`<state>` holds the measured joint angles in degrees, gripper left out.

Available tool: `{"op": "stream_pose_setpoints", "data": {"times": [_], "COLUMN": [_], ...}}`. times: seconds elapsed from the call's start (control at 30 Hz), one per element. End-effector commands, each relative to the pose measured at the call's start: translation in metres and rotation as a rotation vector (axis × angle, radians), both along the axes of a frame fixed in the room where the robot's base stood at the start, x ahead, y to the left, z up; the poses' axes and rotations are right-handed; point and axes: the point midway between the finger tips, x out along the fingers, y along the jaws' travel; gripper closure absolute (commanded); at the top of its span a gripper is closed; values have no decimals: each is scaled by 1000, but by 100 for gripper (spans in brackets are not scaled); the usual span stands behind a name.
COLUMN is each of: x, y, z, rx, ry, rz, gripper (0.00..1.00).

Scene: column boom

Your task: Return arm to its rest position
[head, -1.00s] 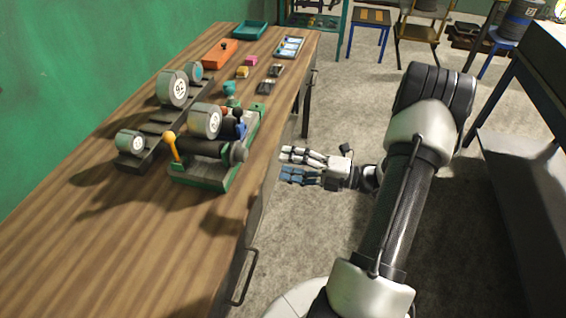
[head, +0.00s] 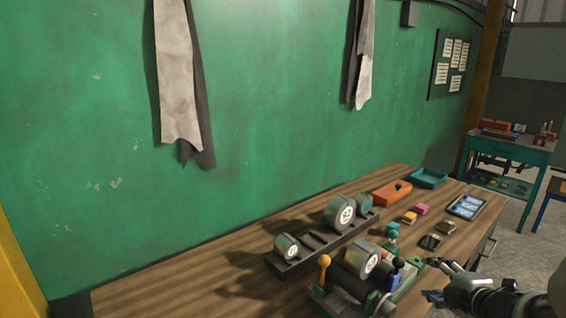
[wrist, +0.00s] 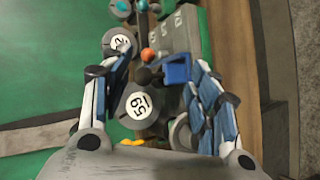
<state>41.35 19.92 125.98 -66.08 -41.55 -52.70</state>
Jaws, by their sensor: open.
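My gripper (head: 446,284) is at the lower right of the head view, beside the front edge of the wooden workbench (head: 190,280). Its fingers are spread and hold nothing. In the wrist view my gripper (wrist: 160,100) shows two apart fingers, with bench items seen beyond and between them. Most of my arm is outside the head view.
On the bench stand a green-based fixture (head: 350,290) with a yellow-knobbed lever, a dark rack (head: 325,240) with round numbered weights, an orange box (head: 391,193), a teal tray (head: 428,178) and a blue-white panel (head: 466,206). Floor (head: 520,240) shows at right.

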Motion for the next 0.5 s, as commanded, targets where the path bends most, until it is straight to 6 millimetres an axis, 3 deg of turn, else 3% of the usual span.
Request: {"op": "stream_pose_setpoints", "data": {"times": [0.03, 0.2, 0.33, 0.5], "x": [1, -29, -77, -160], "y": [8, 31, 66, 132], "z": [24, 74, 93, 91], "rx": [16, 188, 391, 705], "ry": [12, 59, 101, 223], "rz": [-90, -438, -677, -936], "gripper": [44, 44, 44, 44]}}
